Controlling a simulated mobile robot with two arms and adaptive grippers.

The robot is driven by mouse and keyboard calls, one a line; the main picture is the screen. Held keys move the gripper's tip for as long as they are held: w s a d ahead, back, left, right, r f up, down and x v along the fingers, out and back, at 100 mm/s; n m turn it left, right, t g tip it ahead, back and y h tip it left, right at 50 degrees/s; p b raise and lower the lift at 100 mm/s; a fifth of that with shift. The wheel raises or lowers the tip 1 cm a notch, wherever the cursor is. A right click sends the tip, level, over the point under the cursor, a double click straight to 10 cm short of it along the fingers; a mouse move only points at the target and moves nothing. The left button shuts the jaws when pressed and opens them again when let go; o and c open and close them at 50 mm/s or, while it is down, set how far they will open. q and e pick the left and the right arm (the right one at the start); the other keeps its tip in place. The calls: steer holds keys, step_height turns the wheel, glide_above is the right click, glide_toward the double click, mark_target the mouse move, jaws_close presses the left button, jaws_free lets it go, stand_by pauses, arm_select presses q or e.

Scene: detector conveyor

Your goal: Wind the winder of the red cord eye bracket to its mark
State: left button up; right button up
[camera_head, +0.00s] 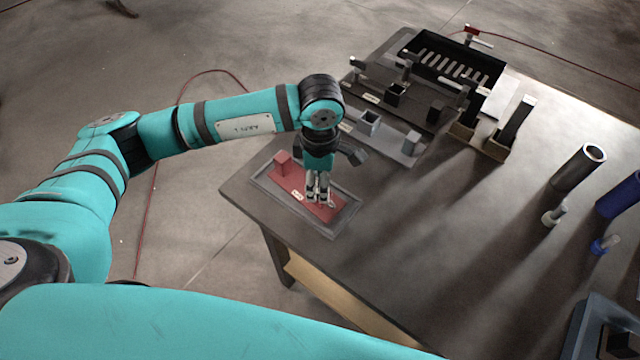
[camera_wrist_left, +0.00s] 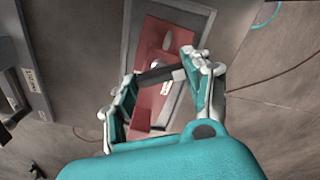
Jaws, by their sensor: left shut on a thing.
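The red cord eye bracket (camera_head: 296,187) lies in a shallow grey tray (camera_head: 256,179) at the table's near left corner. It has a red block at its left end and a small white label. My left gripper (camera_head: 318,199) points down over the bracket's right end. In the left wrist view, the bracket (camera_wrist_left: 152,98) shows between the fingers. A dark bar, which looks like the winder (camera_wrist_left: 158,76), lies across between the fingertips, and my left gripper (camera_wrist_left: 155,84) is shut on it. I cannot make out the mark. My right gripper is not in view.
Grey fixtures (camera_head: 372,125) and a black slotted bin (camera_head: 445,62) stand at the back of the table. A dark tube (camera_head: 578,167) and blue parts stand at the right. The middle of the table (camera_head: 430,230) is clear.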

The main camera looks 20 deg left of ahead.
arm_select(q)
steer(key=shift+m+b, duration=0.7)
steer(key=shift+b, duration=0.2)
steer(key=shift+m+b, duration=0.3)
stand_by(0.6)
stand_by(0.4)
steer(key=o, duration=1.2)
step_height(320, 180, up, 12)
